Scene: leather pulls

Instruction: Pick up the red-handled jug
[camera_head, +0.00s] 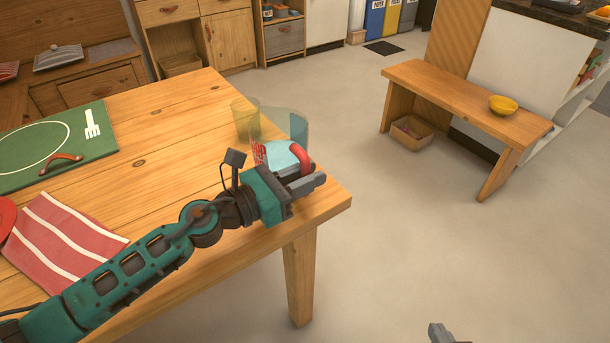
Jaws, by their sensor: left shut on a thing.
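The red-handled jug (283,157) is at the near right corner of the wooden table, a pale blue body with a red curved handle (303,161) on its right side. Red lettering shows on its left side. My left gripper (306,184) is at the handle and shut on the jug; its fingers and wrist hide the jug's lower part. I cannot tell whether the jug's base touches the table. Only a grey tip of my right gripper (439,333) shows at the bottom edge, apart from everything; its jaw state is unclear.
A yellow see-through cup (244,117) and a bluish see-through vessel (291,122) stand just behind the jug. A green mat (98,153) and a red striped cloth (62,236) lie on the table's left. A bench with a yellow bowl (503,105) stands across open floor.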

